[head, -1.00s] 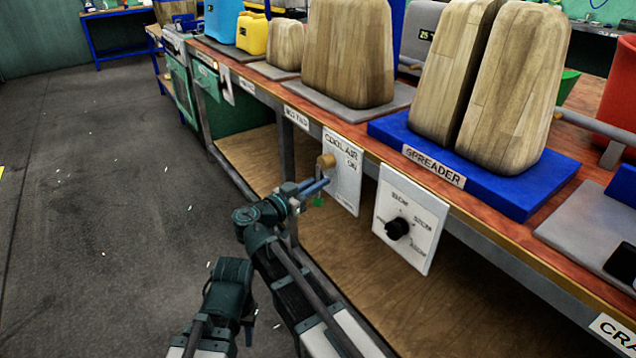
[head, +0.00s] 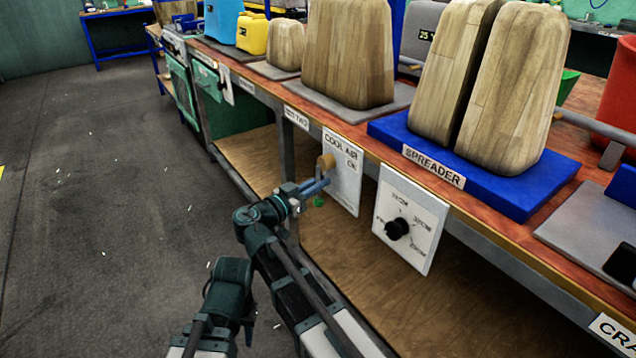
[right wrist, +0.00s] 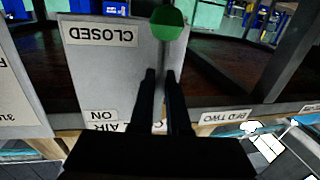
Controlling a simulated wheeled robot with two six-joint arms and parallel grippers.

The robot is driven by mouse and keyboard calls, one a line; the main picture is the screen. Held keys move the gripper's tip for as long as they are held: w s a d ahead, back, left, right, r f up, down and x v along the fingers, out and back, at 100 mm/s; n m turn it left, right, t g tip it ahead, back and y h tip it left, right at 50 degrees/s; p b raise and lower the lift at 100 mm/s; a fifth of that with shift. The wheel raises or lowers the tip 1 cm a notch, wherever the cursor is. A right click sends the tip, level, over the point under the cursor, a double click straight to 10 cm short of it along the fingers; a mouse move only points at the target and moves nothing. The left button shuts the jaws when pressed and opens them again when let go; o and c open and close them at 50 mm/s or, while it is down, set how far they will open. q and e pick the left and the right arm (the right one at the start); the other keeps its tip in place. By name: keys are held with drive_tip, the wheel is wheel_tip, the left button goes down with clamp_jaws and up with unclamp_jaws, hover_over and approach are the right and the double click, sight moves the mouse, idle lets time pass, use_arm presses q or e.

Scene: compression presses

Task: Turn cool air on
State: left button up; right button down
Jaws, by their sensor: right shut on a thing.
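The white COOL AIR panel (head: 346,180) hangs on the front edge of the workbench, with ON near its top. A tan round knob (head: 326,162) sticks out from its upper part. A lever hangs below it with a green ball end (head: 319,202). My right gripper (head: 322,184) is at the lever, just above the green ball, and is shut on it. In the right wrist view the panel (right wrist: 100,75) is upside down, with CLOSED by the green ball (right wrist: 167,22). The thin lever (right wrist: 163,65) lies between my fingers (right wrist: 162,75). My left gripper's fingers do not show.
A white panel with a black dial (head: 397,228) hangs to the right of the COOL AIR panel. A blue SPREADER base (head: 535,185) carries wooden blocks (head: 515,90) on the bench above. The lower wooden shelf (head: 390,300) is bare. The floor (head: 90,200) at left is open.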

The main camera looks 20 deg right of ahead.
drive_tip(key=n, duration=0.1)
drive_tip(key=s+n+p, duration=0.2)
drive_tip(key=n, duration=0.1)
drive_tip(key=shift+d+r+g+y, duration=0.3)
drive_tip(key=shift+d+r, duration=0.05)
drive_tip(key=shift+r, duration=0.05)
drive_tip(key=n+p, duration=0.1)
drive_tip(key=s+n+p, duration=0.1)
drive_tip(key=r+n+g, duration=0.1)
drive_tip(key=n, duration=0.1)
drive_tip(key=shift+s+d+r+p, duration=0.1)
drive_tip(key=shift+s+d+p, duration=0.2)
drive_tip(key=shift+p, duration=0.1)
drive_tip(key=r+n+p, duration=0.1)
drive_tip(key=n, duration=0.1)
drive_tip(key=n+g+p, duration=0.1)
drive_tip(key=shift+s+d+r+n+p, duration=0.15)
drive_tip(key=shift+s+r+n+p, duration=0.15)
drive_tip(key=shift+s+r+n, duration=0.1)
drive_tip(key=shift+s+d+r+n+g+p, duration=0.1)
drive_tip(key=shift+r+n+g+p, duration=0.3)
drive_tip(key=shift+n, duration=0.45)
drive_tip(key=shift+s+r+n+g+p, duration=0.1)
drive_tip(key=shift+r+n+g+p, duration=0.2)
drive_tip(key=shift+n+p, duration=0.4)
drive_tip(key=shift+r+n, duration=0.1)
drive_tip(key=shift+n, duration=0.25)
drive_tip(key=c, duration=0.9)
unclamp_jaws()
